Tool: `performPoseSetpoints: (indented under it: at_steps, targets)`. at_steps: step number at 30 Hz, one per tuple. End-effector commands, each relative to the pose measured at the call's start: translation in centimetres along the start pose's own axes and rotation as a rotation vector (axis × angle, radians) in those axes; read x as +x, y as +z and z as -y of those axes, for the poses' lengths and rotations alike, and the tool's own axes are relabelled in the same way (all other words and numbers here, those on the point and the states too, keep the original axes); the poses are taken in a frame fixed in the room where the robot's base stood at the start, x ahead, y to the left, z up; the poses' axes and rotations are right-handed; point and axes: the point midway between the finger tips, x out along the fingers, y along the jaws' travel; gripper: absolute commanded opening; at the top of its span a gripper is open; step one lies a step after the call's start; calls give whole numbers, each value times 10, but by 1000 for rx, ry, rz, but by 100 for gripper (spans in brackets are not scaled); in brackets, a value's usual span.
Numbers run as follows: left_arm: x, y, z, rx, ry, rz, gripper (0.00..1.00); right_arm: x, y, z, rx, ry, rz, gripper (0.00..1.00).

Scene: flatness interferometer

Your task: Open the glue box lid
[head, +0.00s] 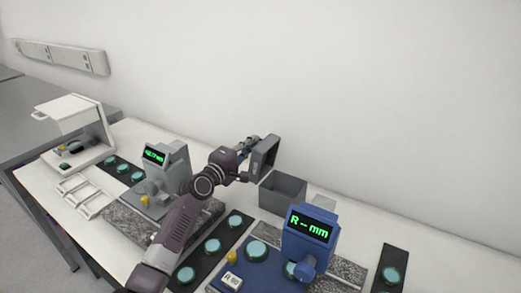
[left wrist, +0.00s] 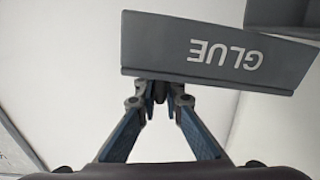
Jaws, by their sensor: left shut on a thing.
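The grey lid (left wrist: 160,50) carries the word GLUE, which reads upside down in the left wrist view. My left gripper (left wrist: 160,92) is shut on the lid's near edge. In the head view the lid (head: 265,157) is held tilted on its side, above and to the left of the grey glue box (head: 284,193). The box's top is open and its inside shows dark. In the left wrist view part of the box (left wrist: 283,14) shows at the upper right. My right gripper is not in view.
A blue gauge (head: 308,235) with a green display stands in front of the box. A grey gauge (head: 172,168) stands to the left. Dark strips with teal discs (head: 213,245) lie between them. A white instrument (head: 78,130) stands far left. The wall is close behind.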

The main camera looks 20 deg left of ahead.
Motion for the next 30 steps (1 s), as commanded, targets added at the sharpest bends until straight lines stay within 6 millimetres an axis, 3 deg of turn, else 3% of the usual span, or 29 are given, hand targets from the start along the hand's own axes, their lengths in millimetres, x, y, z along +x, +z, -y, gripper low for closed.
performPoseSetpoints:
  at_steps: [12,30]
  targets:
    - [0,-25,16,-235,-1,3,0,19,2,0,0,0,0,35]
    - [0,-29,18,-284,-1,3,0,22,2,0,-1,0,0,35]
